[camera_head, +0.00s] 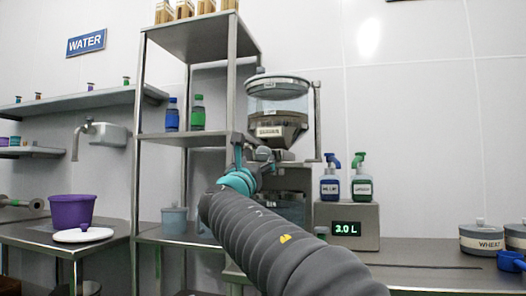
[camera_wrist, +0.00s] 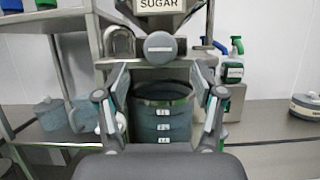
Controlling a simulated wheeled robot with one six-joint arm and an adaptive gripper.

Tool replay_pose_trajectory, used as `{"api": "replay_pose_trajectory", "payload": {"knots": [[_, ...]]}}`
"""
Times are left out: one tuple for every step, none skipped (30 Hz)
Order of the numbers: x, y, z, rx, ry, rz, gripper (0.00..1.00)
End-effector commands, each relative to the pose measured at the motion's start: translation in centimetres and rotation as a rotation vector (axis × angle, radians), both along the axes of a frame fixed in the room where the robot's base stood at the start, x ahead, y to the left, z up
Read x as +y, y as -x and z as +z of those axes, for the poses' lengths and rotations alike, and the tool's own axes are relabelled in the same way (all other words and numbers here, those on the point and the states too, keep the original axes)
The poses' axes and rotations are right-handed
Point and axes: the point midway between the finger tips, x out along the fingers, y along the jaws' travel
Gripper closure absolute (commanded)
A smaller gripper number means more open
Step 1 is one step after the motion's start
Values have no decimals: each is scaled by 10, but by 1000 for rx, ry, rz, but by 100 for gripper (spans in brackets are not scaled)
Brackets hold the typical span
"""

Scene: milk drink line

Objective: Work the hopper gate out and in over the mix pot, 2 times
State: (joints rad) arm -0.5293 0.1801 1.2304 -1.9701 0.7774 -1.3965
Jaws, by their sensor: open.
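The sugar hopper (camera_head: 278,106) is a clear drum with a grey lid and a grey cone, held on a metal frame. The hopper gate's round grey knob (camera_wrist: 160,47) faces me below the SUGAR label in the wrist view. The mix pot (camera_wrist: 163,122), dark with pale level marks, stands under the hopper; my arm partly covers that area in the head view. My gripper (camera_wrist: 161,82) is open and empty, its fingers spread to either side, with the knob showing beyond and above the fingertips. In the head view my gripper (camera_head: 248,168) is in front of the hopper's lower part.
A metal shelf rack (camera_head: 187,137) with bottles stands close left of the hopper. A scale reading 3.0 L (camera_head: 346,228) and two spray bottles (camera_head: 361,183) stand to the right. A purple pot (camera_head: 72,211) is at far left. Open counter lies right of the scale.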

Motion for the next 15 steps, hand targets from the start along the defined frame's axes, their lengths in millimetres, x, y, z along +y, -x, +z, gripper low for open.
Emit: {"api": "replay_pose_trajectory", "payload": {"knots": [[-3, -10, 6, 1, 0, -3, 32], [-4, -15, 8, 0, -1, -3, 32], [-6, -21, 11, 1, -1, -2, 32], [-7, -26, 13, 0, -1, -3, 32], [-8, -30, 15, 0, -1, -3, 32], [-9, -36, 17, 0, -1, -2, 32], [-10, -40, 19, 0, 0, -1, 32], [-11, -43, 21, 0, -1, -2, 32], [-12, -48, 22, 1, -1, -2, 32], [-13, -51, 23, 1, -1, -2, 32], [-14, -53, 24, 0, -2, -1, 32], [-14, -56, 25, 1, -2, -1, 32], [-14, -58, 26, 1, -1, 0, 32], [-15, -60, 26, 1, -1, 0, 32], [-15, -61, 27, 1, -1, 0, 32]]}}
